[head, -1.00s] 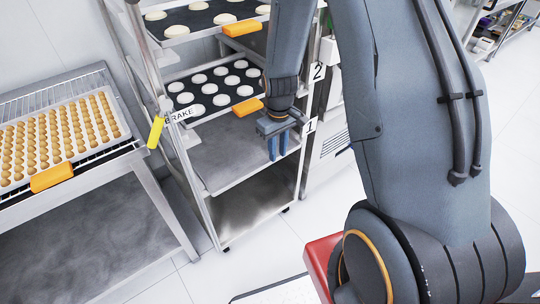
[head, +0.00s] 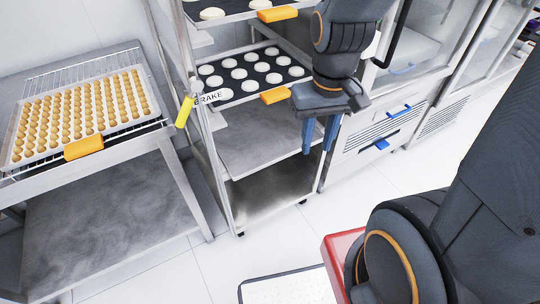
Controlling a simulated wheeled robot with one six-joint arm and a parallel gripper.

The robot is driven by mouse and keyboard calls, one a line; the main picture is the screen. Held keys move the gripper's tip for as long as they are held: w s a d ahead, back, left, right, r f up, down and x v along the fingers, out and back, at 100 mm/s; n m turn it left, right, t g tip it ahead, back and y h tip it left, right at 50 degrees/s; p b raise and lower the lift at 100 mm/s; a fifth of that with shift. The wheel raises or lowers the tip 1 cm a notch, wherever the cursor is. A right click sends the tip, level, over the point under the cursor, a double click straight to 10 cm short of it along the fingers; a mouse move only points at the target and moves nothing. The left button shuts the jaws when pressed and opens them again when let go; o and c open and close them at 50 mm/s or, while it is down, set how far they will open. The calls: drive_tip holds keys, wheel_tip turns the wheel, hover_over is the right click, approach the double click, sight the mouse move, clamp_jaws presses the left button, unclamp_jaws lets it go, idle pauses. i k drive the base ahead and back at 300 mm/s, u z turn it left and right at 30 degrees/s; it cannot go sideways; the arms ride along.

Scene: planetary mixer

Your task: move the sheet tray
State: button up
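A sheet tray (head: 22,152) full of small round golden pieces lies on a wire rack on the steel table at the left, with an orange grip (head: 83,147) on its front edge. In the rack cart, a dark tray (head: 222,104) with white dough rounds has an orange grip (head: 275,95). Another dark tray (head: 234,12) with white rounds is on the level above. My gripper (head: 320,136) points down in front of the cart's right side, below and right of the middle tray's grip. Its two blue fingers are apart with nothing between them.
The cart's shelf (head: 255,140) below the trays is bare. A yellow brake lever (head: 185,111) sticks out at the cart's left post. The steel table (head: 180,185) stands close by.

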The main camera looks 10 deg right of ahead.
sight(258, 135)
drive_tip(key=z, duration=0.8)
drive_tip(key=k, duration=0.95)
drive_tip(key=u, duration=0.7)
drive_tip(key=i, duration=0.5)
drive_tip(key=u, duration=0.1)
